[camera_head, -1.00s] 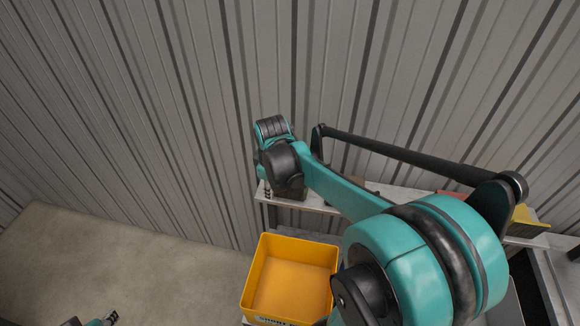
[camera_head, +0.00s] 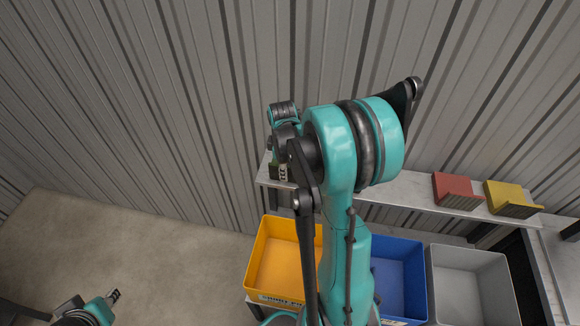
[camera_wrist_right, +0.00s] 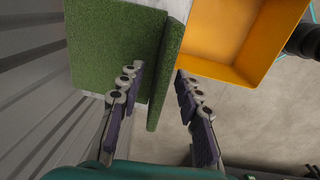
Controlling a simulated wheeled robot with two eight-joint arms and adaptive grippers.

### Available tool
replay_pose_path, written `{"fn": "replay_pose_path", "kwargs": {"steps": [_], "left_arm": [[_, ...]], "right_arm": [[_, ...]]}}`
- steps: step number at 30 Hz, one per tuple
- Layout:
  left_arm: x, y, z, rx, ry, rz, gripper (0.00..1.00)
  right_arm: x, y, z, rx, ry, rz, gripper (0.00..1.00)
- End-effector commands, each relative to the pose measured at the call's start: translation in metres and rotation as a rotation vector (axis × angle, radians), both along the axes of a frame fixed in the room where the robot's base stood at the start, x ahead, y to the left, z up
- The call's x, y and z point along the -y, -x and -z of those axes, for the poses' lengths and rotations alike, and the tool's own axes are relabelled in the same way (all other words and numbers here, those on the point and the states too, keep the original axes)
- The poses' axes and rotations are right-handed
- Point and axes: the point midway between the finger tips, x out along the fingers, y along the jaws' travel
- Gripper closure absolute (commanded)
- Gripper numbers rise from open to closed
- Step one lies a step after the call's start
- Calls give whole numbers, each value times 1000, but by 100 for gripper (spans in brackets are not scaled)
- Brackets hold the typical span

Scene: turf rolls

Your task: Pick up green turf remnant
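The green turf remnant (camera_wrist_right: 112,50) shows in the right wrist view as a flat textured piece with a raised flap (camera_wrist_right: 166,75) along its right side. In the head view only a small dark green part (camera_head: 273,171) shows, at the left end of the shelf; my right arm hides the rest. My right gripper (camera_wrist_right: 157,75) is open, its fingers on either side of the raised flap, with a gap visible on the right. In the head view it shows small and partly hidden (camera_head: 283,172). My left gripper (camera_head: 115,295) is at the lower left, away from the shelf, too small to read.
The grey shelf (camera_head: 408,189) runs along the corrugated wall. A red piece (camera_head: 455,188) and a yellow piece (camera_head: 508,196) lie on its right part. Yellow (camera_head: 262,262), blue (camera_head: 407,275) and grey (camera_head: 470,280) bins stand in front. The floor at left is clear.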

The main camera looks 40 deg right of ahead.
Motion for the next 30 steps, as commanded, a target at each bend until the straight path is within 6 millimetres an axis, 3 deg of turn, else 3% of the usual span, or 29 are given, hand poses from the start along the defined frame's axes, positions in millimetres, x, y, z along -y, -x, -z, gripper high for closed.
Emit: {"fn": "replay_pose_path", "kwargs": {"steps": [5, 9, 22, 30], "left_arm": [[0, 0, -1, 0, 0, 0, 70], [0, 0, -1, 0, 0, 0, 70], [0, 0, -2, 0, 0, 0, 70], [0, 0, -15, 0, 0, 0, 70]], "right_arm": [[0, 0, 0, 0, 0, 0, 66], [0, 0, 0, 0, 0, 0, 100], [0, 0, -5, 0, 0, 0, 100], [0, 1, -55, 0, 0, 0, 100]]}}
